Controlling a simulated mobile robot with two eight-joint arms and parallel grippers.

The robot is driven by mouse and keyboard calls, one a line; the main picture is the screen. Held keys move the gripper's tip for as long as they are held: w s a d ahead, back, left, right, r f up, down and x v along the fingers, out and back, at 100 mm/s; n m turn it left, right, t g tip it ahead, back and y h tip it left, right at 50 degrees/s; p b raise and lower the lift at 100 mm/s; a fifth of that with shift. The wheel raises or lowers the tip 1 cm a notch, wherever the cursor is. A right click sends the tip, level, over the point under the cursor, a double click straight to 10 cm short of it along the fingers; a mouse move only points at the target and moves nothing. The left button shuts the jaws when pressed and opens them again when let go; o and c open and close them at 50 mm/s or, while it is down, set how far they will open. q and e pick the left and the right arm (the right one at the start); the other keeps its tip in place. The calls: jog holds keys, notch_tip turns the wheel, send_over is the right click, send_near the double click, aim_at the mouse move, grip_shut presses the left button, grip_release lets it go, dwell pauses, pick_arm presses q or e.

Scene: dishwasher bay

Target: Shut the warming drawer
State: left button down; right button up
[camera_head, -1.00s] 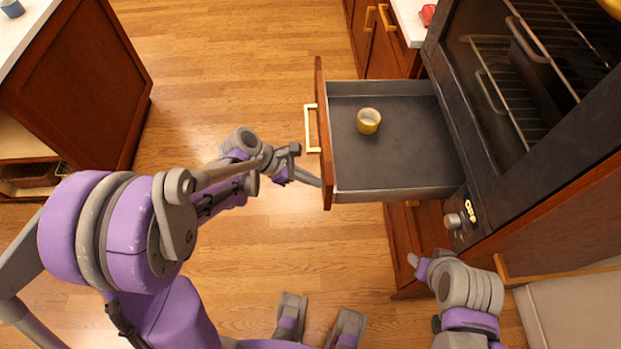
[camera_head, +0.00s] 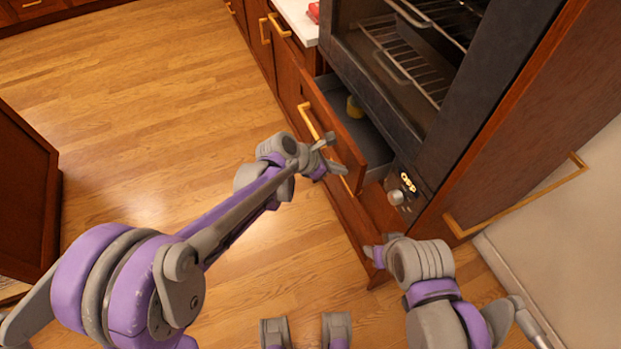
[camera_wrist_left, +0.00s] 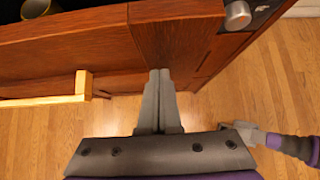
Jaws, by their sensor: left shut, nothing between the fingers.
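The warming drawer (camera_head: 338,121) is partly open below the oven, its wooden front standing out from the cabinet. Its gold handle (camera_head: 309,118) is on the front. A yellow cup (camera_head: 354,107) is inside, partly hidden by the front. My left gripper (camera_head: 337,165) is shut and empty at the near end of the drawer front. In the left wrist view its fingers (camera_wrist_left: 160,76) point at the wooden front (camera_wrist_left: 70,40), right of the handle (camera_wrist_left: 50,98); whether they touch it I cannot tell. My right gripper (camera_head: 373,253) is low by the cabinet's near corner, its jaws unclear.
The oven (camera_head: 440,110) with wire racks is above the drawer, with a knob (camera_head: 396,197) beside it. A lower cabinet panel has another gold handle (camera_head: 347,186). A wooden cabinet (camera_head: 25,190) stands at the left. The floor between is clear.

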aim_at(349, 160)
pick_arm(q)
jog(key=w+d, duration=0.1)
jog(key=d, duration=0.2)
jog(key=w+d, duration=0.1)
jog(key=d, duration=0.2)
jog(key=w+d, duration=0.1)
jog(key=d, duration=0.2)
jog(key=shift+r, duration=0.1)
pick_arm(e)
jog(key=shift+s+a+f, duration=0.1)
jog(key=shift+f, duration=0.15)
pick_arm(q)
jog(key=shift+d, duration=0.1)
jog(key=shift+a, duration=0.3)
jog(key=a, duration=0.1)
jog(key=s+a, duration=0.1)
jog(key=a, duration=0.2)
jog(key=shift+s+a+r+b, duration=0.25)
jog(key=shift+s+r+b, duration=0.05)
jog(key=shift+r, duration=0.1)
jog(key=v, duration=0.7)
jog(key=shift+s+a+r+p, duration=0.1)
jog(key=shift+a+r+p, duration=0.2)
jog(key=shift+p, duration=0.05)
jog(key=shift+s+a+r, duration=0.15)
jog(key=shift+a+r, duration=0.15)
pick_arm(e)
jog(key=shift+s+a+r, duration=0.25)
jog(key=shift+s+a, duration=0.1)
jog(key=shift+s, duration=0.4)
